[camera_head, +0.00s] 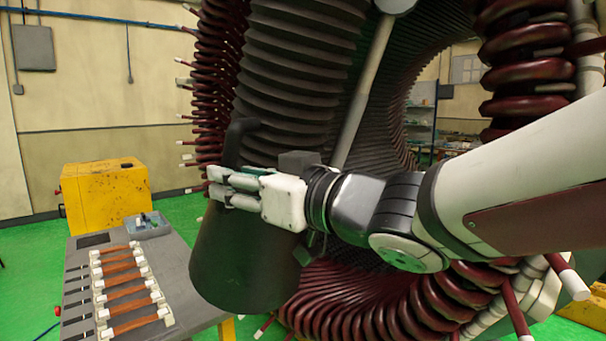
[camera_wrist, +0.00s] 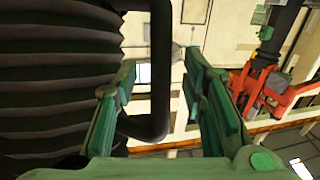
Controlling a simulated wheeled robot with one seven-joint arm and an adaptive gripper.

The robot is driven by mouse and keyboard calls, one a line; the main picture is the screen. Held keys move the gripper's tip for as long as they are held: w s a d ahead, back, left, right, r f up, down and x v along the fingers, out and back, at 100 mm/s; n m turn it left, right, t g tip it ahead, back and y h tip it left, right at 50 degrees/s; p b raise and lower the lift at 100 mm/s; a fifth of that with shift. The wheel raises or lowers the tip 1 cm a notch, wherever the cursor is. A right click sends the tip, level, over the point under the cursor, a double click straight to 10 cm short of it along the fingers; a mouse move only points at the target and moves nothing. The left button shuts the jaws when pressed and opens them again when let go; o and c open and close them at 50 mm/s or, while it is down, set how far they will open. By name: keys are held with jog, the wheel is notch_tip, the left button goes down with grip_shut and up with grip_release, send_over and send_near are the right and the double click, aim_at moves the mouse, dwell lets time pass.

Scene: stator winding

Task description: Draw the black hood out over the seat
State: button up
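The black hood (camera_head: 240,265) is a dark, smooth cylinder with a ribbed bellows (camera_head: 297,75) rising above it in the head view. A bent black handle (camera_head: 234,140) stands out from its left side. In the wrist view the ribbed side (camera_wrist: 55,75) fills the left and the handle (camera_wrist: 160,75) shows in the middle. My gripper (camera_head: 218,186) is in front of the hood, at the handle. In the wrist view my gripper (camera_wrist: 160,85) has its fingers apart, with the handle showing between them. Whether a finger touches it cannot be told. I cannot make out the seat.
Dark red coils (camera_head: 370,300) curve below and around the hood. A grey bench (camera_head: 185,265) with several copper-coloured bars stands at the left, before a yellow box (camera_head: 107,195). An orange-red machine (camera_wrist: 265,90) shows in the wrist view. Green floor is free at the far left.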

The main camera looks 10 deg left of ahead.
jog(key=shift+x, duration=1.5)
grip_shut()
jog(key=w+a+r+b, duration=0.1)
jog(key=a+r, duration=0.2)
jog(key=a, duration=0.4)
jog(key=w+a+r+t+y+b, duration=0.1)
jog(key=a+r+b, duration=0.1)
jog(key=a+r, duration=0.2)
jog(key=w+a+r+b, duration=0.1)
jog(key=a+r, duration=0.2)
jog(key=a, duration=0.7)
jog(key=shift+w+a+r+m+y, duration=0.3)
jog(key=shift+w+a+r+m, duration=0.05)
jog(key=shift+a+r+m, duration=0.05)
grip_release()
jog(key=shift+f, duration=0.15)
